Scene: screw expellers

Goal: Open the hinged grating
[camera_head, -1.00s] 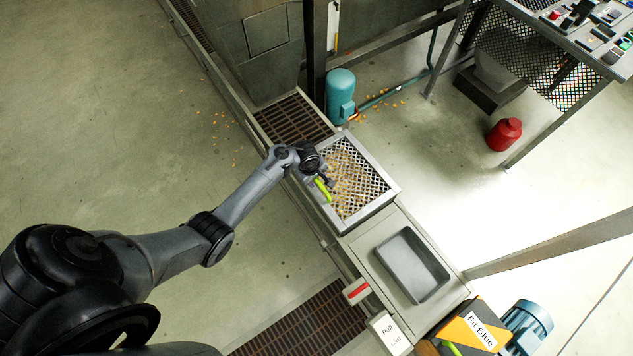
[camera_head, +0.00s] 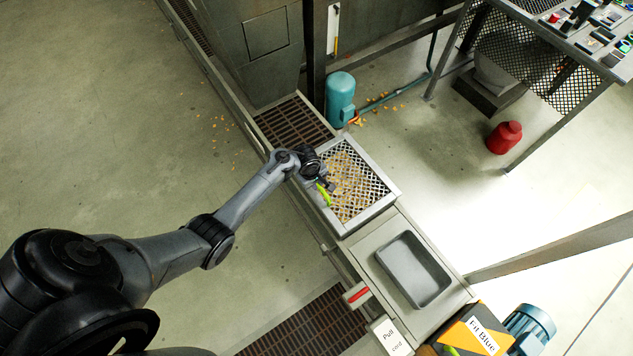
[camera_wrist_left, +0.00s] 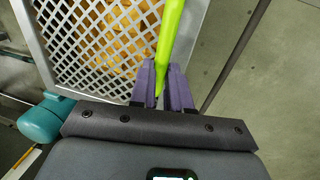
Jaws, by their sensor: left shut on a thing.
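The hinged grating (camera_head: 356,184) is a light metal mesh in a pale frame, lying flat over orange-brown bits in the machine channel. It fills the upper left of the left wrist view (camera_wrist_left: 100,40). A lime-green handle (camera_head: 324,194) stands at the grating's near-left edge. My left gripper (camera_head: 326,186) is at that edge, and in the left wrist view its purple fingers (camera_wrist_left: 162,88) are closed around the lower end of the green handle (camera_wrist_left: 171,40). The far end of the handle runs out of the wrist view. My right gripper is not in view.
A grey tray (camera_head: 412,268) sits on the channel to the right of the grating. A teal cylinder (camera_head: 340,98) stands just behind the grating. A red can (camera_head: 504,137) is on the floor. A red-handled pull cord (camera_head: 357,293) is at the near edge.

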